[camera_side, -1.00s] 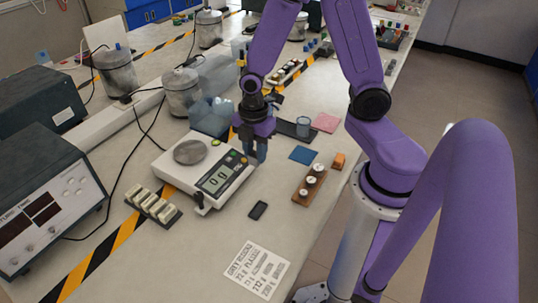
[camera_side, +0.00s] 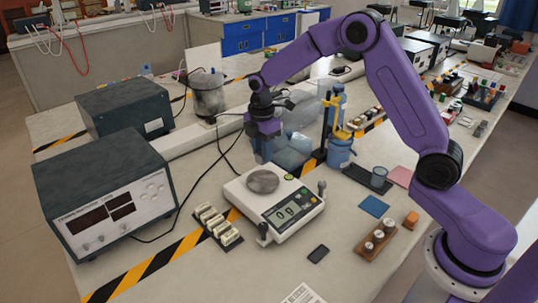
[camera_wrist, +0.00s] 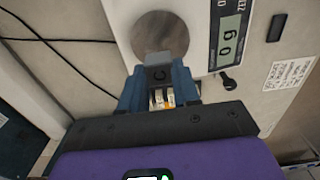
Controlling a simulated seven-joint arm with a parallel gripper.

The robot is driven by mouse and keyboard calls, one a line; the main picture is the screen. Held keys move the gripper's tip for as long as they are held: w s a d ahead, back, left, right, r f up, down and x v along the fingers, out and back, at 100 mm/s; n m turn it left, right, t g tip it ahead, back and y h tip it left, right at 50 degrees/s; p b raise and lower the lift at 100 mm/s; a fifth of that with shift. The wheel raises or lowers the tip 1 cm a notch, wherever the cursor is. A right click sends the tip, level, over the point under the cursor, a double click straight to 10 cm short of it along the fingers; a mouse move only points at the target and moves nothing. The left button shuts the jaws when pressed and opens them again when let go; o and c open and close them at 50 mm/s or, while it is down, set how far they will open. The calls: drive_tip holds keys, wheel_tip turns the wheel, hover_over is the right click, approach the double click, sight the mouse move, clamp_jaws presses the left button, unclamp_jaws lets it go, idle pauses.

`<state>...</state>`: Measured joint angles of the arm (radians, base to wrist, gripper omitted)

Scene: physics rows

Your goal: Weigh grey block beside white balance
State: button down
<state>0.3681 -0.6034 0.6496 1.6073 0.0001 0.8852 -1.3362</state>
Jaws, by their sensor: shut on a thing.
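The white balance (camera_side: 245,204) stands on the bench in the side view, with a round grey pan (camera_side: 262,181) and a display that reads 0 g. My gripper (camera_side: 264,150) is just behind and above the pan, pointing down. In the wrist view, the blue fingers (camera_wrist: 158,75) are shut on a small grey block (camera_wrist: 158,60) at their tips, which overlaps the near edge of the pan (camera_wrist: 165,32). The block is mostly hidden by the fingers, and the side view does not show it clearly. The pan looks empty.
A dark-cased instrument (camera_side: 105,195) stands left of the balance. A rack of pale pieces (camera_side: 217,226) sits by its left front corner. A blue bottle (camera_side: 339,152) and clear tubs stand behind. A wooden weight holder (camera_side: 376,240) and small dark pad (camera_side: 318,254) lie to the right.

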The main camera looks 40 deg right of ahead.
drive_tip(key=shift+f, duration=3)
drive_tip(key=shift+f, duration=0.35)
drive_tip(key=shift+c, duration=2.1)
unclamp_jaws()
drive_tip(key=shift+r, duration=3.9)
